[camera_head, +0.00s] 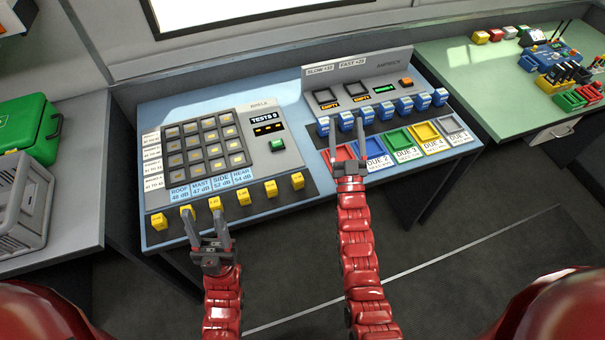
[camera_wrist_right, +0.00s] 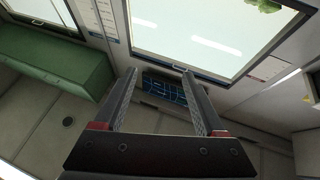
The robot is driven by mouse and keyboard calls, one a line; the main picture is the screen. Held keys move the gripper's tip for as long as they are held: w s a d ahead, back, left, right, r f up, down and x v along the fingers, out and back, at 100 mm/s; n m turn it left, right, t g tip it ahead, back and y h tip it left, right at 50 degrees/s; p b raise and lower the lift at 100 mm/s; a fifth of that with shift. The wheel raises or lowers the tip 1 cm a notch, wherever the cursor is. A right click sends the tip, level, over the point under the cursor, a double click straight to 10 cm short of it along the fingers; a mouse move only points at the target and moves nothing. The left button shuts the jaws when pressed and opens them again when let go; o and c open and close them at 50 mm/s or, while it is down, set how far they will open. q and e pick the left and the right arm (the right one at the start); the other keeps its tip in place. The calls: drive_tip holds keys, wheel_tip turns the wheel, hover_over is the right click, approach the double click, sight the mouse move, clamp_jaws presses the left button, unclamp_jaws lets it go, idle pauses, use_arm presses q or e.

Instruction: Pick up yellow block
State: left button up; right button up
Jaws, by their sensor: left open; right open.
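Several yellow blocks stand in a row along the front ledge of the left console. One yellow block (camera_head: 159,221) is at the far left, others (camera_head: 243,194) (camera_head: 271,189) are to the right of my left gripper, and one (camera_head: 297,181) is at the right end. My left gripper (camera_head: 205,225) is open at the front of the row, its fingers near the yellow blocks left of the middle; whether it touches one I cannot tell. My right gripper (camera_head: 347,146) is open and empty over the right console's front edge. It also shows in the right wrist view (camera_wrist_right: 163,88), with nothing between the fingers.
The left console has a grid panel (camera_head: 203,144) and a green button (camera_head: 277,145). Blue blocks (camera_head: 404,105) line the right console above coloured trays (camera_head: 397,139). A green case (camera_head: 25,128) and grey crate (camera_head: 20,205) stand left. A green table (camera_head: 480,75) is right.

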drive_tip(key=w+a+f+g+p, duration=0.2)
drive_tip(key=w+a+g+p, duration=0.35)
drive_tip(key=w, duration=0.45)
drive_tip(key=n+g+p, duration=0.3)
drive_tip(key=g+p, duration=0.8)
drive_tip(key=g, duration=0.7)
approach(297, 176)
drive_tip(key=f+b, duration=0.1)
drive_tip(key=b, duration=0.6)
drive_tip(key=shift+w+a+f+h, duration=0.15)
drive_tip(key=shift+a+f+h, duration=0.15)
drive_tip(key=shift+f+h, duration=0.1)
wheel_tip(297, 176, down, 3)
drive_tip(key=shift+r+p, duration=0.15)
drive_tip(key=shift+p, duration=0.75)
drive_tip(key=shift+f, duration=0.35)
drive_tip(key=shift+f+p, duration=0.4)
drive_tip(key=shift+p, duration=0.3)
drive_tip(key=shift+f+p, duration=0.55)
drive_tip(key=shift+f, duration=1.7)
